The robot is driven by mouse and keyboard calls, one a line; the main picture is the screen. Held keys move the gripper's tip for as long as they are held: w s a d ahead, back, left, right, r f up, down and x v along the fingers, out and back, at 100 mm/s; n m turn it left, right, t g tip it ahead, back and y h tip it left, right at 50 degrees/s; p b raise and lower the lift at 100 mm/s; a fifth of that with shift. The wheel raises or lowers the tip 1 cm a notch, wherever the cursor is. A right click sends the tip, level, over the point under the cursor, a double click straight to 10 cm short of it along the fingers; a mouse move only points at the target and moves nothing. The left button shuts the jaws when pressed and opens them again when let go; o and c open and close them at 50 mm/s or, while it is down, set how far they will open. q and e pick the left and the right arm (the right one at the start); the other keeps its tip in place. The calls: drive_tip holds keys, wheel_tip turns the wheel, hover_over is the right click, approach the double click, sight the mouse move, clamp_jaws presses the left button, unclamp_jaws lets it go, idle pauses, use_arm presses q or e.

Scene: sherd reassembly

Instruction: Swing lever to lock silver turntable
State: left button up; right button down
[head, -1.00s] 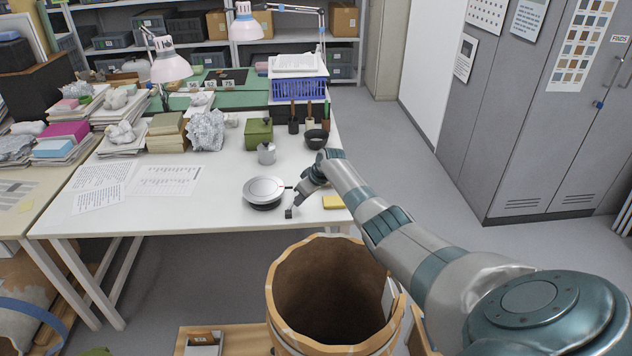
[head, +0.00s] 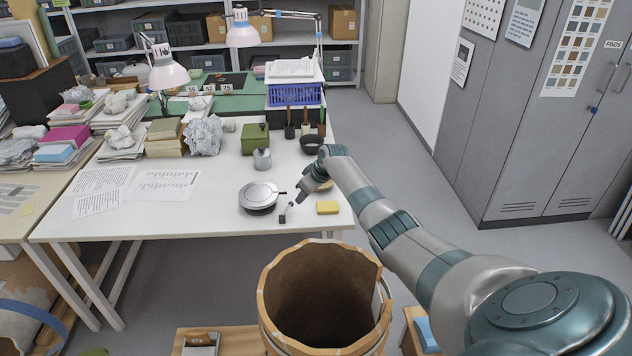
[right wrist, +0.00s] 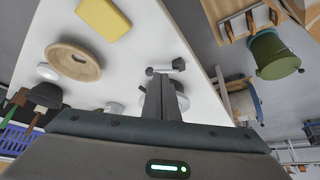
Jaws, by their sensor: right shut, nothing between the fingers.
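The silver turntable (head: 259,195), a low round disc on a dark base, stands on the white table near its front edge. A light rod with a dark block end (right wrist: 178,64) lies just beyond the fingertips. My left gripper is not in view.
A yellow sponge (head: 327,207) lies right of the gripper. A grey jar (head: 262,158), a green box (head: 255,138) and a dark bowl (head: 312,145) stand behind. A wooden barrel (head: 325,295) stands before the table. Printed sheets (head: 160,182) lie left; the table between is clear.

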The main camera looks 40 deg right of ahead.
drive_tip(key=b+v, duration=0.1)
drive_tip(key=v, duration=0.7)
drive_tip(key=shift+d, duration=0.4)
drive_tip(key=shift+w, duration=0.1)
